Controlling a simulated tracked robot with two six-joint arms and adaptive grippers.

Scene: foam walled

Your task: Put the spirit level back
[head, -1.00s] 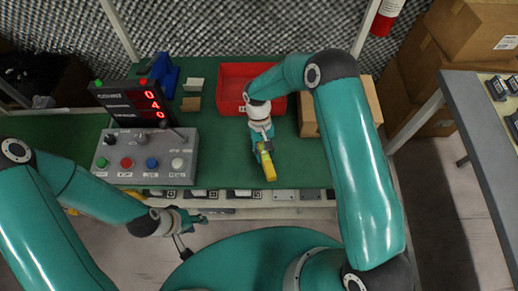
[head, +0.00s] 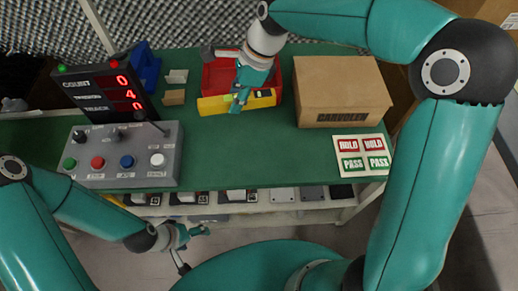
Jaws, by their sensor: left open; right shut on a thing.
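The yellow spirit level (head: 213,106) lies crosswise at the near side of the red bin (head: 219,78), in front of its front wall. My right gripper (head: 238,104) comes down from above and is shut on the middle of the level, covering part of it. I cannot tell whether the level touches the bin or the bench. My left gripper (head: 196,238) is open and empty, low in front of the bench's near edge.
A cardboard box (head: 340,88) stands right of the bin, with a HOLD/PASS label sheet (head: 362,156) before it. A button panel (head: 122,155) and counter display (head: 103,90) are at left. The green bench (head: 255,150) is clear in the middle.

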